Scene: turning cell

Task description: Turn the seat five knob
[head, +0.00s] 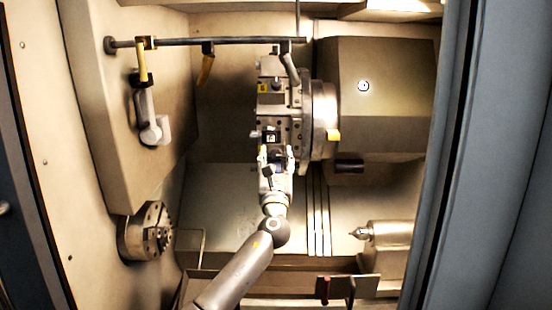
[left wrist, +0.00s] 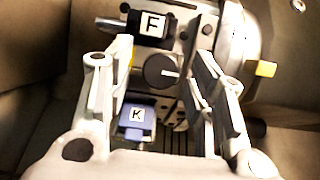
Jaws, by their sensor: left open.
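A round dark knob (left wrist: 163,71) with a pale line across its face shows in the left wrist view, on the machine's turret (head: 272,95). No seat number is readable, so I cannot tell whether it is seat five's. My left gripper (head: 276,154) is open in front of the turret. In the left wrist view its fingers stand left and right of the knob, apart from it. A black block marked F (left wrist: 152,25) sits above the knob, and a blue block marked K (left wrist: 138,118) sits below it. My right gripper is not in view.
A horizontal bar (head: 200,42) with hanging hooks runs above the turret's left side. A chuck (head: 150,232) is at the lower left, a tailstock (head: 385,245) at the lower right. The cell floor left of my left arm looks clear.

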